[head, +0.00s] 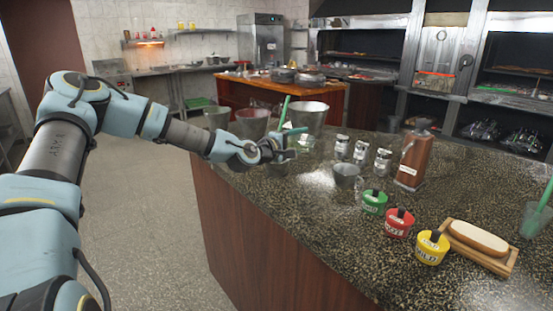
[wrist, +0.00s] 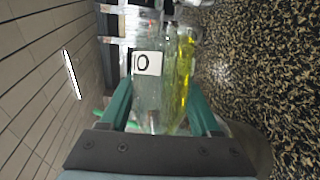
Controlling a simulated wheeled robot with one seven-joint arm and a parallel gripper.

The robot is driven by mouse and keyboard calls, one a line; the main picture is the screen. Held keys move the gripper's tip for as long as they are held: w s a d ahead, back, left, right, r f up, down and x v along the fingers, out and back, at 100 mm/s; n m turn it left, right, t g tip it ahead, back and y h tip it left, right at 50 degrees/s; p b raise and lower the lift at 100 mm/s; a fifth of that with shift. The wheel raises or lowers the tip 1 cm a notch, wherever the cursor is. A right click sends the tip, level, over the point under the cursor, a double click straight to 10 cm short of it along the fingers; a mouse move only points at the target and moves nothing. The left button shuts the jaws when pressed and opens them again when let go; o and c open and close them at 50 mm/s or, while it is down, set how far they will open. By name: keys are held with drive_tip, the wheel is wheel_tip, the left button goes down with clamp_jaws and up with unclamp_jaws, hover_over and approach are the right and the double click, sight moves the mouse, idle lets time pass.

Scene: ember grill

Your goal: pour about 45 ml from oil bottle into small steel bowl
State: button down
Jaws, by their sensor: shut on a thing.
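My gripper (head: 287,132) is at the left part of the counter, rolled so its green fingers lie one above the other. In the wrist view the fingers (wrist: 160,110) are shut on the clear oil bottle (wrist: 148,95), which has a white label with an "O". The bottle looks tipped on its side, with yellow oil (wrist: 185,70) along its lower side. Its mouth is not clear. In the head view the bottle can hardly be made out. A small steel bowl (head: 347,174) stands on the counter, right of and nearer than my gripper.
Large steel buckets (head: 308,112) stand behind my gripper. Several small jars (head: 361,151) and a brown bottle-shaped dispenser (head: 414,160) are behind and right of the bowl.

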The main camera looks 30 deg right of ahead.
drive_tip(key=shift+r+p, duration=0.35)
drive_tip(key=shift+p, duration=0.15)
drive_tip(key=m+p, duration=0.1)
drive_tip(key=m+y+p, duration=0.1)
drive_tip(key=p, duration=0.1)
drive_tip(key=shift+s+d+f, duration=0.2)
drive_tip(key=shift+s, duration=0.05)
drive_tip(key=shift+w+m+y+p, duration=0.1)
drive_tip(key=shift+m+y+p, duration=0.2)
drive_tip(key=shift+m+p, duration=0.2)
drive_tip(key=shift+a+f, duration=0.15)
drive_tip(key=shift+f, duration=0.25)
drive_tip(key=shift+r, duration=0.1)
drive_tip(key=shift+r+m+t+y, duration=0.2)
drive_tip(key=shift+m+t+y, duration=0.15)
drive_tip(key=shift+m, duration=0.25)
drive_tip(key=shift+w+a+f+m, duration=0.1)
drive_tip(key=shift+w+f+m, duration=0.1)
drive_tip(key=shift+f+m, duration=0.15)
